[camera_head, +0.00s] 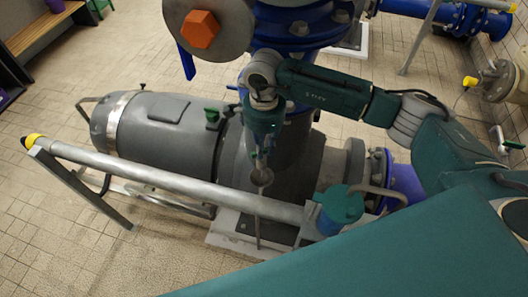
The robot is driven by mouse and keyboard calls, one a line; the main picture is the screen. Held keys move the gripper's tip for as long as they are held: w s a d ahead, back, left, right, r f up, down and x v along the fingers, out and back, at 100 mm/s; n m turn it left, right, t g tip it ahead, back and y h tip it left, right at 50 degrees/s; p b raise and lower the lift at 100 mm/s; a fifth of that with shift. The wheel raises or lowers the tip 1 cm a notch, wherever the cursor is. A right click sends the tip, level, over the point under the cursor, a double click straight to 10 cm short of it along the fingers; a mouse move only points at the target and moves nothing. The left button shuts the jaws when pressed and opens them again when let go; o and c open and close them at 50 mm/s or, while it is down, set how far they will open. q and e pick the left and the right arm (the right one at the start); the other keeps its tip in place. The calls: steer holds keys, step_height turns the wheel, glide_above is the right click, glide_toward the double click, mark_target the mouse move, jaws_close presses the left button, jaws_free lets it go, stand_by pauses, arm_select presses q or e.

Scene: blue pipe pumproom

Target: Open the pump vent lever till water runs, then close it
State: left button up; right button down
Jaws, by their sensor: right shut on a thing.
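The grey pump (165,130) with its motor-like ribless body lies across the middle, and its darker casing (300,165) is at its right end. My right gripper (262,176) points down in front of the casing. It is shut on a small grey part at the vent, which I take as the vent lever; the fingers mostly hide it. A thin vertical grey line (258,230) runs down below the fingertips; I cannot tell whether it is a tube or water. My left gripper is not in view.
A teal-topped cylinder (341,204) stands near the rail's right end. A blue flanged pipe (300,28) with an orange-hubbed disc (200,29) rises behind. The tiled floor at left is free.

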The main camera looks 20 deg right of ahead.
steer(key=shift+r+n, duration=0.1)
steer(key=shift+n, duration=0.2)
steer(key=c, duration=1.7)
jaws_free()
steer(key=shift+o, duration=0.2)
